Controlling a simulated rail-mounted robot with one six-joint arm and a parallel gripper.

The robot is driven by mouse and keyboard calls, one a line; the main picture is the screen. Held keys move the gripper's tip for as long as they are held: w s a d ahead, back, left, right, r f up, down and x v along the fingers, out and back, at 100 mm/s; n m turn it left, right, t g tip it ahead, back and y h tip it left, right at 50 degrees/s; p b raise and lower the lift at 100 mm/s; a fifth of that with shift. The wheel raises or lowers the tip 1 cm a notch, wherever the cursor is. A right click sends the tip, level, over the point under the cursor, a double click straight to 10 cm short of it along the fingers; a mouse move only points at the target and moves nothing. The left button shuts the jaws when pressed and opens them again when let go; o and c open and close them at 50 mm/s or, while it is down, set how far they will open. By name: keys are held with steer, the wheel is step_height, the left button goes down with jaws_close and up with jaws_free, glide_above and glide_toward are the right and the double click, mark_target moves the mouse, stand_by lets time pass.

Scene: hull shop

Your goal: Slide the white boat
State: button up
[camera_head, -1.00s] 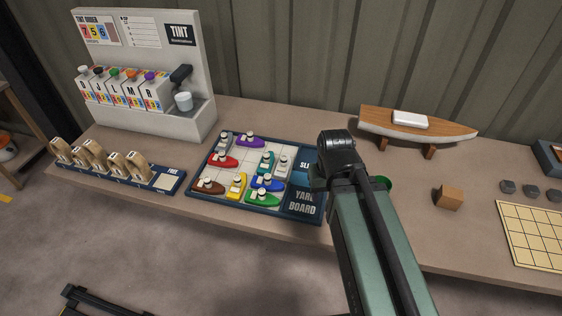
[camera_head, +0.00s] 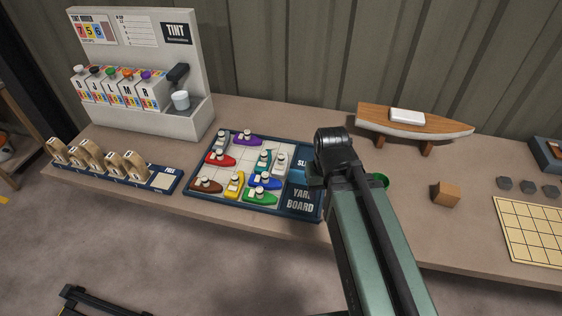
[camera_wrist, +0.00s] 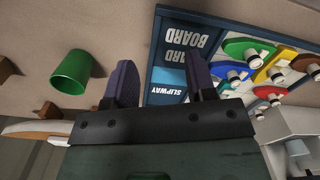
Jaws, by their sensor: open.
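The yard board (camera_head: 305,207) is a dark blue frame around a pale grid holding several small coloured boats. The white boat (camera_head: 279,166) stands in the right column of the grid, beside the "SLIPWAY" panel. A teal boat (camera_head: 263,159) is on its left, and a blue boat (camera_head: 266,181) is on its near side. My gripper (camera_wrist: 162,80) is open and empty in the wrist view, its fingers over the board's slipway end. In the head view my arm hides the gripper and the board's right edge. I cannot tell the fingers' height above the board.
Red, purple, grey, brown, yellow and green boats crowd the grid. A green cup (camera_wrist: 76,72) stands beside the board. A wooden model boat (camera_head: 415,122) on supports, a wooden block (camera_head: 446,194) and a tint mixer (camera_head: 160,75) stand around. The numbered wooden pieces (camera_head: 100,157) sit left.

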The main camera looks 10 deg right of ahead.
steer(key=m, duration=0.1)
glide_toward(281, 155)
steer(key=shift+s+m, duration=0.15)
steer(key=shift+m, duration=0.55)
step_height(281, 155, down, 11)
steer(key=b, duration=1)
steer(key=shift+r+b, duration=0.15)
steer(key=shift+b, duration=0.2)
steer(key=shift+r, duration=0.15)
steer(key=shift+c, duration=0.2)
jaws_close()
